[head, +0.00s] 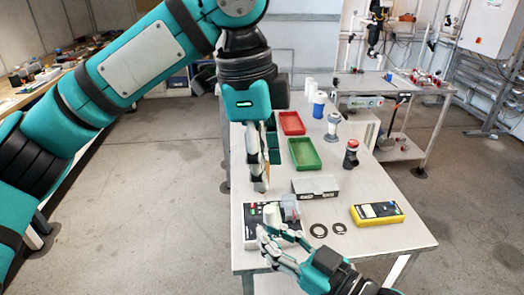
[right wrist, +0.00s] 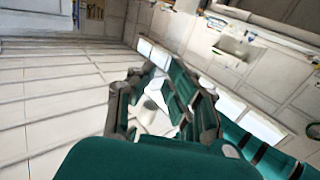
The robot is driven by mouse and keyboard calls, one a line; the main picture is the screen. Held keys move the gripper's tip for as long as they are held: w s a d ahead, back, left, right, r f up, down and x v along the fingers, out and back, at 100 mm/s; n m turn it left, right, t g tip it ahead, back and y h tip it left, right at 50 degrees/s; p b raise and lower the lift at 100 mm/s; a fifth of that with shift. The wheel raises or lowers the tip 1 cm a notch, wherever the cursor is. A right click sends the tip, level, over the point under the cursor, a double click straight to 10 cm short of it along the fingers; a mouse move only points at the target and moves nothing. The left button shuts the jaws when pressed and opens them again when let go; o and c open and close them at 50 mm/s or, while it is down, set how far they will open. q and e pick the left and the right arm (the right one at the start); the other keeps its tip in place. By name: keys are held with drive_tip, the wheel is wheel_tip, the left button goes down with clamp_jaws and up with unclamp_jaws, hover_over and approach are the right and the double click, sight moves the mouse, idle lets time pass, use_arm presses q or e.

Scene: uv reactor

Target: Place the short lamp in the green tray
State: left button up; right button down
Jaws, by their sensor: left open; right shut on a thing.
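The green tray (head: 319,168) lies empty on the white table, behind the small grey-white box. My right gripper (head: 282,226) is low at the table's near left, shut on a small grey-white piece (head: 290,207) that looks like the short lamp. The fingers partly hide it. In the right wrist view, a pale piece (right wrist: 150,113) shows between the fingers of my right gripper (right wrist: 160,95). My left gripper (head: 261,184) is open and empty, pointing down left of the green tray, with its fingers seen nearly edge-on.
A red tray (head: 291,123) lies behind the green one. A grey-white box (head: 316,187), a yellow meter (head: 377,213), dark rings (head: 318,230) and a device with buttons (head: 252,218) are nearer. A red-topped dark item (head: 351,154) stands right of the green tray.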

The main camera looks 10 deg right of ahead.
sight(271, 209)
use_arm(q)
drive_tip(key=f, duration=0.3)
drive_tip(key=d+f, duration=0.1)
drive_tip(key=f, duration=0.6)
drive_tip(key=shift+s+d+f, duration=0.15)
drive_tip(key=shift+d+f, duration=0.05)
drive_tip(key=shift+d, duration=0.1)
clamp_jaws()
use_arm(e)
drive_tip(key=c, duration=1.2)
unclamp_jaws()
drive_tip(key=shift+c, duration=0.2)
